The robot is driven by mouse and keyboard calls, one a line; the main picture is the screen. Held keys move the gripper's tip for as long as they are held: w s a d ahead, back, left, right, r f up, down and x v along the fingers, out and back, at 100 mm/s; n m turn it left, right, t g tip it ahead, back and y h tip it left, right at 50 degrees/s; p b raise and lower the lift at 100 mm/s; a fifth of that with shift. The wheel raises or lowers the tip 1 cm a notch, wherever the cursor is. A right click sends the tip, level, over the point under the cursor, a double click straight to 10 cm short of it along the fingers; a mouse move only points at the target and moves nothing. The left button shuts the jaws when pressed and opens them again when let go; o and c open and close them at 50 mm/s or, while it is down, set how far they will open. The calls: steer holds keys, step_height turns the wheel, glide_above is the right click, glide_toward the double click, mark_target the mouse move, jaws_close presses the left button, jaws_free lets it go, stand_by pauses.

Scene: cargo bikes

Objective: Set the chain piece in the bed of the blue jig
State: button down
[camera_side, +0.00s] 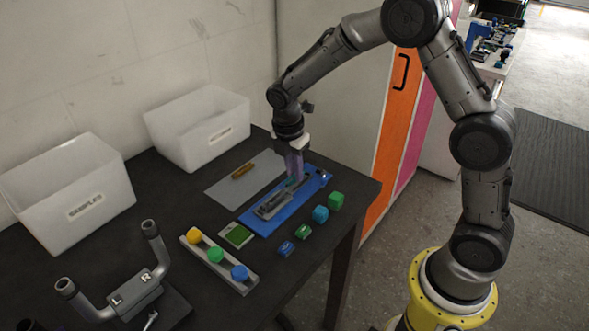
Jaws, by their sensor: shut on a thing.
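The blue jig (258,222) is a long blue board lying at an angle near the right end of the dark table. A grey metal fixture (272,206) lies along it. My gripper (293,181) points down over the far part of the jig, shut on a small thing. That thing is mostly hidden between the fingers, and I cannot tell whether it is the chain piece or whether it touches the jig. A short golden-brown piece (243,171) lies on a grey mat (224,190) behind the jig; I cannot tell what it is.
Blue and green blocks (320,214) stand in front of the jig. A green-topped pad (236,236) and a tray (217,266) with yellow, green and blue knobs lie to its left. Two white bins (203,128) stand at the back. A handlebar-like stand (135,293) is front left.

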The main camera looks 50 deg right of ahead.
steer(key=shift+f, duration=0.8)
stand_by(0.8)
steer(key=c, duration=0.7)
jaws_free()
steer(key=shift+c, duration=0.2)
